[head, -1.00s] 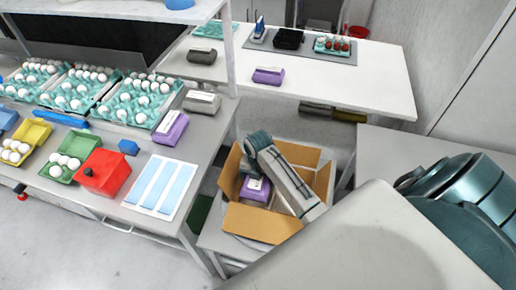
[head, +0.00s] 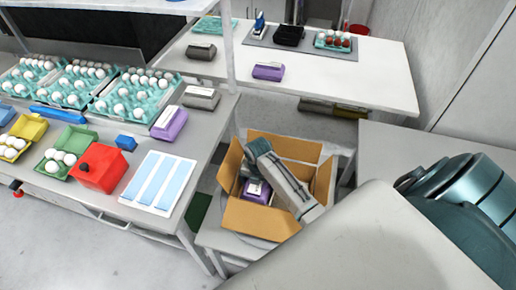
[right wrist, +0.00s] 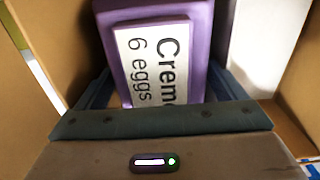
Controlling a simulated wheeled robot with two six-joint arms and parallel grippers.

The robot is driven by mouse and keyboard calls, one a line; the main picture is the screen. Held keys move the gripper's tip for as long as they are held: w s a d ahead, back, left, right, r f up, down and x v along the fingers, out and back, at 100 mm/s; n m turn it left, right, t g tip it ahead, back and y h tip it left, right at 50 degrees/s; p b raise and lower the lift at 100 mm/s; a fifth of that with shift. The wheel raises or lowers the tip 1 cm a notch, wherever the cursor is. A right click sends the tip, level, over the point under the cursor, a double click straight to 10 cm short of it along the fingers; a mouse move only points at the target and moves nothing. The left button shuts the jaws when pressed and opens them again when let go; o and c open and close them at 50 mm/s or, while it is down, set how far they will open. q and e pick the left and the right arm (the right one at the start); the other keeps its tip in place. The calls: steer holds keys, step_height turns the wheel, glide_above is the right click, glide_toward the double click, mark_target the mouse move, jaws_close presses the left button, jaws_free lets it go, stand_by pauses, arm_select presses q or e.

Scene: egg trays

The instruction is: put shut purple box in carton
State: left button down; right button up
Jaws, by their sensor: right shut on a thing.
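The open brown carton (head: 258,221) stands on a low stand in the middle of the head view, its flaps spread. A shut purple box (head: 251,197) with a white label is inside the carton walls. In the right wrist view the purple box (right wrist: 200,35) shows its label "Creme, 6 eggs". My right gripper (right wrist: 155,98) is shut on this box, one finger on each side. In the head view my right wrist hides part of the box and carton. Whether the box touches the carton floor is hidden. My left gripper is not in view.
Another purple box (head: 169,123) lies on the left table beside a grey box (head: 201,97). A third purple box (head: 268,71) lies on the back table. Egg trays (head: 147,98), a red box (head: 99,172) and a blue striped sheet (head: 157,181) are on the left table.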

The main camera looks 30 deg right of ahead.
steer(key=shift+s+f, duration=0.1)
steer(key=shift+f, duration=0.05)
steer(key=o, duration=0.6)
steer(key=shift+a+f, duration=0.1)
steer(key=shift+o, duration=0.2)
step_height(320, 180, up, 11)
steer(key=shift+f+b, duration=0.1)
steer(key=shift+b, duration=1.15)
steer(key=shift+r, duration=0.25)
